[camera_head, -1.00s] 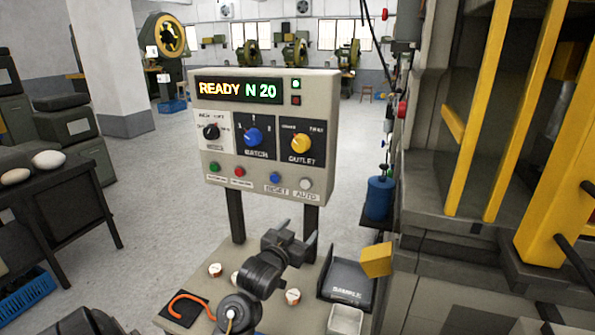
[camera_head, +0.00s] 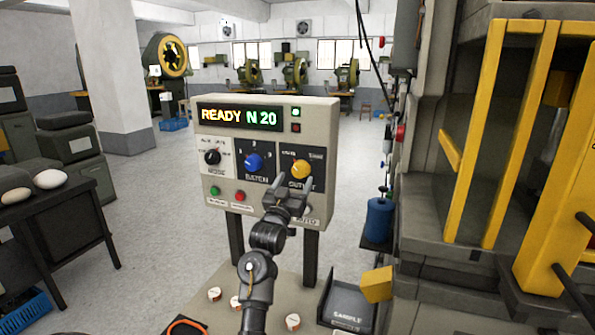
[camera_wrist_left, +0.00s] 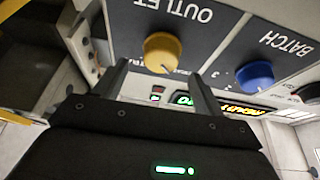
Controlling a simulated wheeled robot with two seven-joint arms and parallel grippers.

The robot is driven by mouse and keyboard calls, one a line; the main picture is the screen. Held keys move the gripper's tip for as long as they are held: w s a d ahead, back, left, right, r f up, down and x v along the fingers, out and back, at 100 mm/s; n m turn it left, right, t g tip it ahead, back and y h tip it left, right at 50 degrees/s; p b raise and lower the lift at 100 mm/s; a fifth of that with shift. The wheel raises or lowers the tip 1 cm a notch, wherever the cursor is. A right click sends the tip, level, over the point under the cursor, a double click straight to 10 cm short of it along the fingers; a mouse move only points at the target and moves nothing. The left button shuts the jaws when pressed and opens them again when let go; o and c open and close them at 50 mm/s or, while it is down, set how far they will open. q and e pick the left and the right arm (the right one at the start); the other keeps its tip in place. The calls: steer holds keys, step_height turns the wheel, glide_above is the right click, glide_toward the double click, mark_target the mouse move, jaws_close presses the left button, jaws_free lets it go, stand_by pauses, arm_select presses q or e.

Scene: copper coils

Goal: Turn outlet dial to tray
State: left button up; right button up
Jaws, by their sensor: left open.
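The yellow outlet dial (camera_head: 301,168) is on the right of the control panel (camera_head: 322,130). In the left wrist view, which is upside down, the dial (camera_wrist_left: 162,50) shows near the top centre. A small pale mark is on its edge, but its exact setting is hard to read. My left gripper (camera_head: 294,184) is open and empty, just below and in front of the dial. In the wrist view its two fingers (camera_wrist_left: 158,78) point toward the panel with the dial between their lines, apparently not gripped. I cannot identify my right gripper in any view.
The blue batch dial (camera_head: 253,163) is left of the outlet dial and close to one finger in the wrist view. The black mode dial (camera_head: 212,157) is farther left. A black sample tray (camera_head: 336,306) stands below right. The panel display reads READY N 20.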

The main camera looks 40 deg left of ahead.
mark_target(298, 171)
arm_select(q)
steer(key=shift+p+x, duration=0.4)
steer(key=shift+x, duration=1.25)
steer(key=c, duration=1)
steer(key=shift+o, duration=0.2)
